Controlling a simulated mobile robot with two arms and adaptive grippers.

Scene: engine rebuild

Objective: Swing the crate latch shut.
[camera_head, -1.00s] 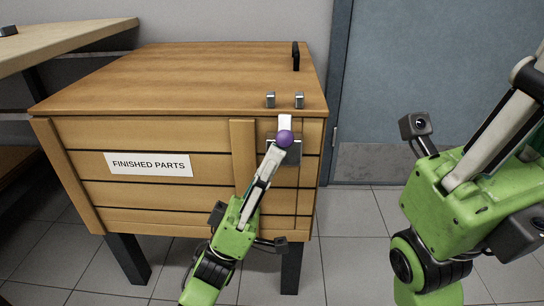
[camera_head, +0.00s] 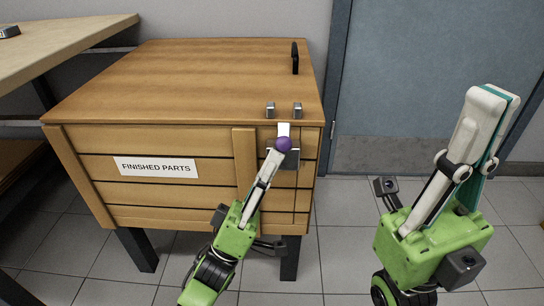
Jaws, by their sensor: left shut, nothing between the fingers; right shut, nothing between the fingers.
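The wooden crate (camera_head: 170,212) stands on dark legs with its lid down and a "FINISHED PARTS" label on the front. The latch (camera_head: 284,130) is a pale arm ending in a purple knob (camera_head: 284,144), on a grey plate (camera_head: 290,160) at the front right. The latch arm points up toward the lid edge, between two metal brackets (camera_head: 284,110). My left gripper (camera_head: 276,153) is shut and empty, its tips at or just below the knob; contact is unclear. My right gripper (camera_head: 494,92) is shut and empty, raised at the right, well away from the crate.
A black handle (camera_head: 295,58) stands on the lid's right side. A workbench (camera_head: 60,48) is at the left. A blue-grey door (camera_head: 420,80) is behind on the right. Tiled floor is clear between the crate and my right arm.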

